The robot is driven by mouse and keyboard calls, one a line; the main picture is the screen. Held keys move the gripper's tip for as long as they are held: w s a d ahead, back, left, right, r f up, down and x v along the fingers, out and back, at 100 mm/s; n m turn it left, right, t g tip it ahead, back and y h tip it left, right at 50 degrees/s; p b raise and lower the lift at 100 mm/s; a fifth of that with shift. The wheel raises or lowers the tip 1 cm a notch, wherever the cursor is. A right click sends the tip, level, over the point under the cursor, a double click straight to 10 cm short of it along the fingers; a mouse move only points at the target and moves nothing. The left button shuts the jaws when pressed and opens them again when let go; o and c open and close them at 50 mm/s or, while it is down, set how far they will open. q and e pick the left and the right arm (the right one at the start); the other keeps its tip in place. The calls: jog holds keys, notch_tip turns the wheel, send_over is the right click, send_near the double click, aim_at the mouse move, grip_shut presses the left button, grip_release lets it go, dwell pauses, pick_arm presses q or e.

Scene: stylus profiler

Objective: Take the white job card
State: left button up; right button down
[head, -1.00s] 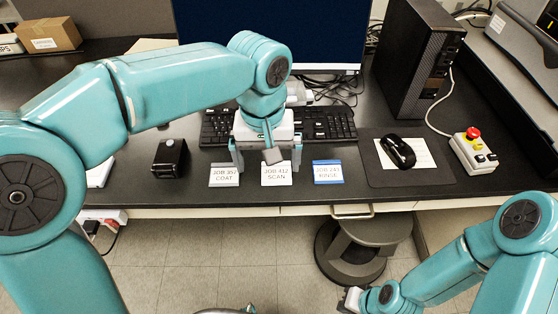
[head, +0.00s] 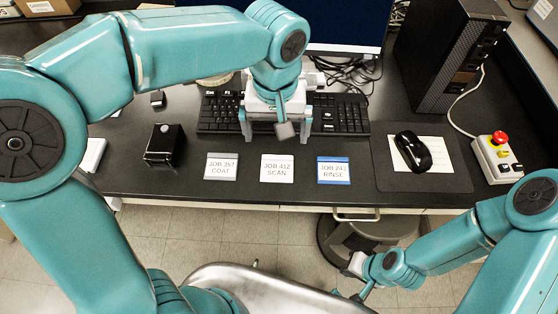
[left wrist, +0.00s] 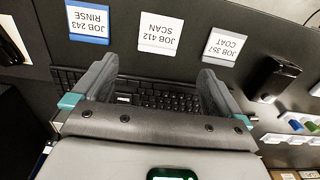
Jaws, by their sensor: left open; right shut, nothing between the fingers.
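The white job card (head: 277,169), marked JOB 412 SCAN, lies flat on the dark desk between two other cards. It also shows upside down at the top of the left wrist view (left wrist: 160,34), beyond and between the fingers. My left gripper (head: 275,130) is open and empty over the front of the keyboard, on the far side of the card and apart from it. My right gripper (head: 352,277) is shut and empty in front of the desk, low at the right.
A grey-edged card (head: 220,167), JOB 357 COAT, lies left of it, and a blue-edged card (head: 333,171), RINSE, lies right. The keyboard (head: 345,114) is behind. A black box (head: 165,145) stands left; a mouse (head: 412,151) and button box (head: 497,158) are right.

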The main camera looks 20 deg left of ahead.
pick_arm(q)
send_over(277, 164)
jog(key=f, duration=0.5)
jog(key=shift+s+f, duration=0.5)
jog(key=shift+f, duration=0.25)
jog(key=f, duration=0.2)
jog(key=w+f, duration=0.1)
jog(key=f, duration=0.1)
jog(key=shift+f+p, duration=0.35)
jog(key=shift+f, duration=0.05)
jog(key=shift+s+f, duration=0.15)
jog(key=c, duration=0.9)
jog(key=shift+c, duration=0.2)
